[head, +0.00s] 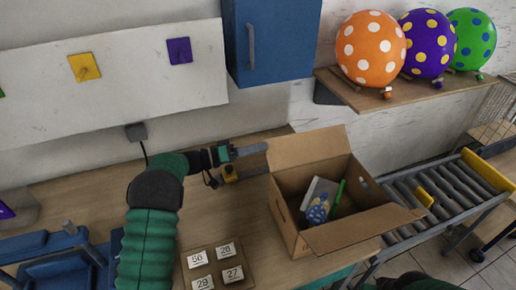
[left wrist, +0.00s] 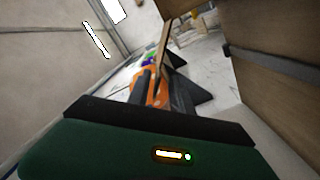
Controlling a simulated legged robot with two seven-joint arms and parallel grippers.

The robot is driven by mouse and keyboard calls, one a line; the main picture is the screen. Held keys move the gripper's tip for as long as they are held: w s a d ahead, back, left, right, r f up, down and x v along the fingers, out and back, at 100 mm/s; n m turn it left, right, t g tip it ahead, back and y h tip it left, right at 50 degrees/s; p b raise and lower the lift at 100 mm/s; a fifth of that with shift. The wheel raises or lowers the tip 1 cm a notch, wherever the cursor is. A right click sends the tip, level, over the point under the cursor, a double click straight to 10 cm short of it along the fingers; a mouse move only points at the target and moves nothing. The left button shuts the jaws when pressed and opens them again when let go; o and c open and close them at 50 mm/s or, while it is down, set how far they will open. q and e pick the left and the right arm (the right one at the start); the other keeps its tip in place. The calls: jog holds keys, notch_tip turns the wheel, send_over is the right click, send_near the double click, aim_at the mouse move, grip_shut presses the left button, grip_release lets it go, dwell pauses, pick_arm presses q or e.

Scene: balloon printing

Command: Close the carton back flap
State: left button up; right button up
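The open carton (head: 290,228) stands on the table in the head view. Its back flap (head: 308,148) stands up and leans outward, not folded over the opening. Its front flap (head: 360,230) is spread outward. Inside lie a light packet with a blue pattern (head: 318,207) and a green item (head: 339,192). My left gripper (head: 258,149) is left of the back flap, its fingers pointing at the flap's left edge; I cannot tell whether they touch. In the left wrist view a narrow gap shows between its dark fingers (left wrist: 165,92), with nothing held. My right gripper is out of view.
A roller conveyor (head: 450,195) is right of the carton. Number cards on a board (head: 216,268) lie in front. A blue cabinet (head: 273,40) hangs above the back. A shelf (head: 400,92) holds polka-dot balloons (head: 371,48).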

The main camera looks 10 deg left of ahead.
pick_arm(q)
jog(key=shift+a, duration=0.25)
jog(key=c, duration=0.3)
jog(key=shift+s+d, duration=0.1)
jog(key=shift+d, duration=0.05)
grip_shut()
jog(key=shift+d, duration=0.35)
jog(key=shift+a, duration=0.15)
